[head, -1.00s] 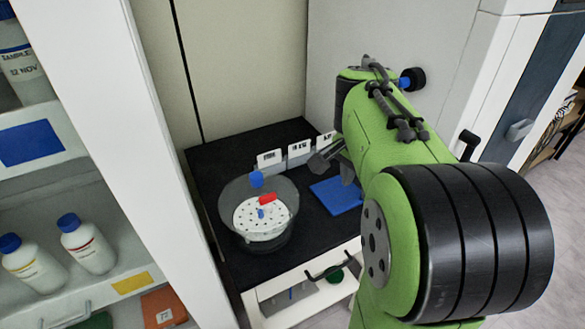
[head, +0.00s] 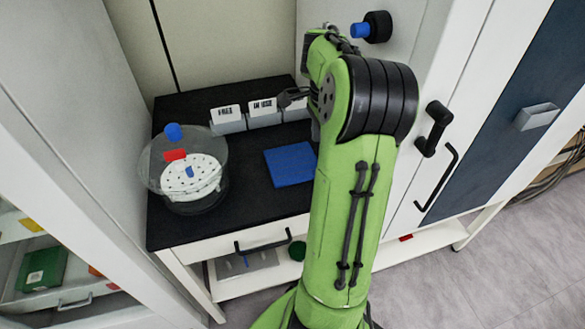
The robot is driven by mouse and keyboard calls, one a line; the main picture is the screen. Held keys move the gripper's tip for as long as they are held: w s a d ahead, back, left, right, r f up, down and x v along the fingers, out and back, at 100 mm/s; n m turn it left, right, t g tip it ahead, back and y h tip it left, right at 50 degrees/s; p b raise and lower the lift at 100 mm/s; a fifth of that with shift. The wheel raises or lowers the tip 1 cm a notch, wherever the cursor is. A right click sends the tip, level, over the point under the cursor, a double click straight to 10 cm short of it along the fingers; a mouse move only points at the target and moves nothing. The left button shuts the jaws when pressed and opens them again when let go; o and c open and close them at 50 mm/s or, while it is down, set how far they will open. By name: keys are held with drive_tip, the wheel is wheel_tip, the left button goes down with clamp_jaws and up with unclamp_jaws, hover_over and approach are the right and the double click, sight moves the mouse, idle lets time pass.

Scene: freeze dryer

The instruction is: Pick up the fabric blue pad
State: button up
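The blue fabric pad (head: 290,164) lies flat on the black top of the low cabinet, in the middle of the head view. It is square, and its right edge is close to my green arm. My gripper (head: 287,98) shows only in part, dark, beyond the pad near the labelled holders. It is apart from the pad in the picture. Its fingers are small and partly hidden by my arm, so its opening is unclear.
A clear desiccator (head: 185,170) with a perforated white plate stands left of the pad. Labelled grey holders (head: 264,113) line the back. A shelf unit (head: 60,262) stands at left, a tall cabinet (head: 440,110) with black handles at right. The black surface (head: 245,195) around the pad is clear.

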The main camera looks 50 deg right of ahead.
wheel_tip(320, 180, down, 9)
drive_tip(key=b, duration=0.4)
drive_tip(key=shift+a+f, duration=0.1)
drive_tip(key=shift+f, duration=0.1)
drive_tip(key=shift+r, duration=0.15)
clamp_jaws()
